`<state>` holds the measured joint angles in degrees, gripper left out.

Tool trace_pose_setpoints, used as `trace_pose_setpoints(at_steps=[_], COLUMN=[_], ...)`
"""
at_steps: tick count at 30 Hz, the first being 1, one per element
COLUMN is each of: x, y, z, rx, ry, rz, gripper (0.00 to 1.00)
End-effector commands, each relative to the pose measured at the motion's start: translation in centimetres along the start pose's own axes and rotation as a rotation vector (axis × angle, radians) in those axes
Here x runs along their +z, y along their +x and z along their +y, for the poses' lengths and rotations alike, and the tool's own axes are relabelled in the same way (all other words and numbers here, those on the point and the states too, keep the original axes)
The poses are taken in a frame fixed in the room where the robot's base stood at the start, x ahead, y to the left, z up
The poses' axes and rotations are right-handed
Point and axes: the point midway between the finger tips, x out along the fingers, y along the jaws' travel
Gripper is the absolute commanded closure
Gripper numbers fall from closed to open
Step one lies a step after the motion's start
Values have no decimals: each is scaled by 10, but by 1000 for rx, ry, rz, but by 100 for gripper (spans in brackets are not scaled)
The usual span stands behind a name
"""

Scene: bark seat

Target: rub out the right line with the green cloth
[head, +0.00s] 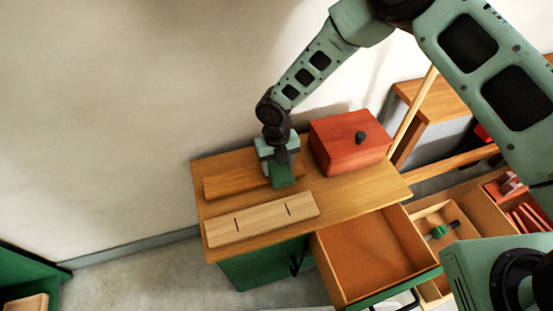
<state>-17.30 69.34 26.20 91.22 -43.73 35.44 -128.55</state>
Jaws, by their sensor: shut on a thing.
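A pale wooden board (262,222) lies along the front of the table top. It bears two short dark lines: the left line (237,224) and the right line (289,209). The green cloth (282,178) looks like a small folded block. My gripper (280,164) is shut on it and points down, behind the pale board and a little left of the right line in the picture. The fingertips are partly hidden, and I cannot tell whether the cloth touches the surface below.
A browner wooden strip (232,186) lies behind the pale board, left of my gripper. A red box (347,146) with a dark knob stands close on the right. An open, empty drawer (370,258) juts out at the front right. The table (375,190) is bare at its right end.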

Motion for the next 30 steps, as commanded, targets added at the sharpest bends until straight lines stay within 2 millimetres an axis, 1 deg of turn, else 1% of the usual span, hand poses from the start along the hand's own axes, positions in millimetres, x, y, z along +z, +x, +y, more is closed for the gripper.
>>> trace_pose_setpoints(at_steps=[5, 15, 21, 25, 30], x=[0, 22, 28, 24, 12], y=[1, 0, -2, -3, -3], z=[0, -1, -1, 0, -1], rx=[-1, 0, -1, -2, -3], ry=[0, 2, 1, -1, -2], rz=[1, 0, 1, 2, 3], gripper=[60, 60, 60, 60, 60])
